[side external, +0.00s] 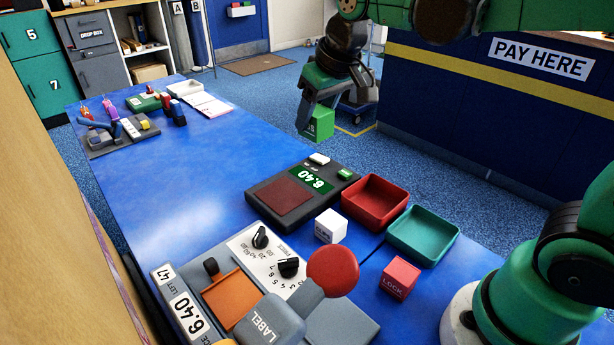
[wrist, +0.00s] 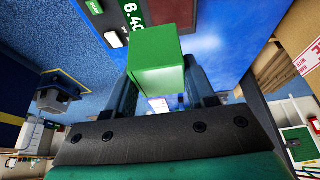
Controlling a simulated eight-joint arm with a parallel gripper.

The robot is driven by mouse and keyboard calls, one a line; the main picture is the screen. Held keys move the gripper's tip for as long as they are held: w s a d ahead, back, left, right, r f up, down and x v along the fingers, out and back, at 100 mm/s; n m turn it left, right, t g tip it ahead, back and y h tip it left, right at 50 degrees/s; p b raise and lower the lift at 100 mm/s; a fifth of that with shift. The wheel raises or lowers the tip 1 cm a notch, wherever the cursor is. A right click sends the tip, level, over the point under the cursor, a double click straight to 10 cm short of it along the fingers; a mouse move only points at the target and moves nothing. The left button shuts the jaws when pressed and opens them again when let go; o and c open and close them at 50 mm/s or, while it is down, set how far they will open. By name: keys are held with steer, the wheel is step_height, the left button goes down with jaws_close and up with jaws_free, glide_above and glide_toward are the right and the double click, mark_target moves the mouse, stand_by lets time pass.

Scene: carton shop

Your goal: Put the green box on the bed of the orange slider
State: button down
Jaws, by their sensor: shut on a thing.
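My gripper (side external: 309,108) is shut on the green box (side external: 320,124) and holds it in the air, beyond the right edge of the blue table. In the wrist view the green box (wrist: 158,62) sits between the two fingers (wrist: 165,90). A flat orange plate (side external: 229,299), which looks like the bed of the orange slider, lies in the grey label machine (side external: 270,318) at the front of the table. A dark knob (side external: 210,266) stands at its back edge. The plate looks bare, and its near right part is hidden by the machine's arm. The gripper is far from it.
A scale (side external: 290,196) with a dark red plate, a white cube (side external: 331,226), a red tray (side external: 376,203), a teal tray (side external: 423,236) and a red LOCK cube (side external: 400,278) stand nearby. A red round knob (side external: 333,270) rises over the machine. The table's middle (side external: 200,180) is clear.

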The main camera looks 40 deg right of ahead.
steer(key=w+a+r, duration=0.2)
steer(key=w+r, duration=0.3)
steer(key=w, duration=0.1)
steer(key=shift+a+r, duration=0.3)
steer(key=shift+f, duration=0.1)
step_height(320, 180, down, 20)
steer(key=shift+r, duration=0.25)
steer(key=shift+f, duration=0.15)
steer(key=shift+c, duration=1.4)
jaws_free()
steer(key=shift+s, duration=0.1)
